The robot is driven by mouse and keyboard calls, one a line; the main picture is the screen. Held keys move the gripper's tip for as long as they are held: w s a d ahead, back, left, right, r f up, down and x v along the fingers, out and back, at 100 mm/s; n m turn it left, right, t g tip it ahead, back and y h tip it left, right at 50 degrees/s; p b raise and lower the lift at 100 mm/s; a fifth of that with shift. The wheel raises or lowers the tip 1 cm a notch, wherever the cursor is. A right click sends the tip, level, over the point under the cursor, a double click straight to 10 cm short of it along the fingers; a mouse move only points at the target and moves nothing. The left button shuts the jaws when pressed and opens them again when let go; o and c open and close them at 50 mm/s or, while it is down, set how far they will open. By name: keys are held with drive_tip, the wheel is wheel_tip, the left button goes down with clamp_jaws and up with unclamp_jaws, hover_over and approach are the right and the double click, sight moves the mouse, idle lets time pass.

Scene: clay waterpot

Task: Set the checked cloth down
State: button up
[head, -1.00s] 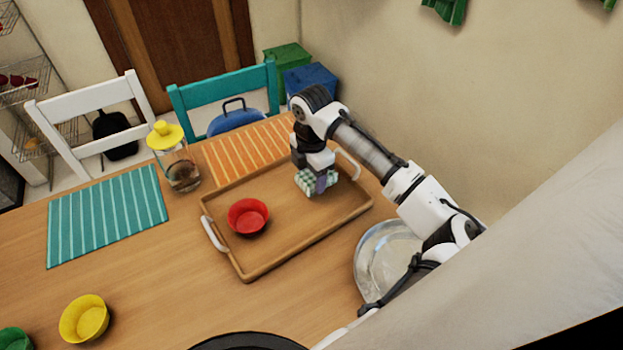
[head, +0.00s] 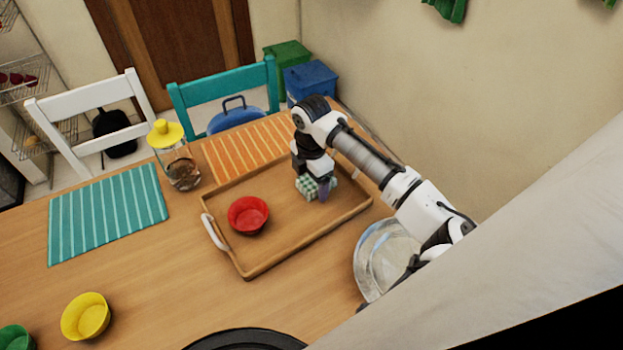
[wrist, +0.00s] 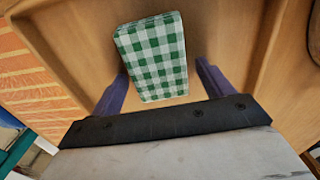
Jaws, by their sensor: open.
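The green-and-white checked cloth (head: 307,187) is a folded block on the wooden tray (head: 268,262), near the tray's far right part. In the wrist view the cloth (wrist: 152,57) lies between and just beyond my two purple fingers. My gripper (wrist: 160,85) is open, with a gap on each side of the cloth. In the head view my gripper (head: 318,190) is low over the tray at the cloth, and its fingers partly hide the cloth. I cannot tell exactly whether the cloth's underside lies flat on the tray.
A red bowl (head: 248,215) stands on the tray left of the cloth. A glass jar with a yellow lid (head: 176,160) stands behind the tray. A clear round dish (head: 385,262) is at right. An orange striped mat (head: 245,150) lies behind; a teal mat (head: 108,214) lies left.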

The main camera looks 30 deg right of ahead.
sight(311, 182)
wheel_tip(311, 182, up, 12)
drive_tip(key=b, duration=0.1)
drive_tip(key=shift+r+b, duration=0.15)
drive_tip(key=shift+b, duration=0.2)
drive_tip(key=shift+r, duration=0.1)
idle(0.3)
